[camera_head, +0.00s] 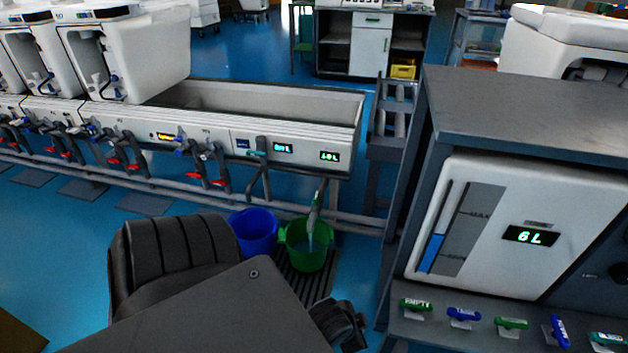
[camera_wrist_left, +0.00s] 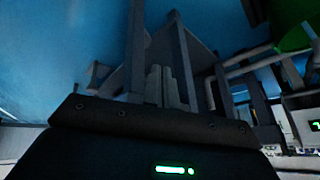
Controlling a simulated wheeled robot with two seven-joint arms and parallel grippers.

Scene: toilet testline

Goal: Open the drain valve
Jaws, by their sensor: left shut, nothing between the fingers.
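The trough (camera_head: 270,98) has a front panel with a valve with a teal handle (camera_head: 257,153) beside green displays. A grey outlet pipe (camera_head: 316,205) points down into a green bucket (camera_head: 303,256). On the right, the tank unit (camera_head: 515,225) reads 6 L. Below it is a row of green and blue handles, including a green one labelled EMPTY (camera_head: 416,304). None is plainly marked as the drain valve. In the left wrist view my left gripper (camera_wrist_left: 166,84) is shut and empty, apart from any handle. The green bucket (camera_wrist_left: 295,28) shows there at top right. My right gripper is out of view.
A blue bucket (camera_head: 253,232) stands beside the green one. Red and blue valves (camera_head: 125,155) line the pipes at left.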

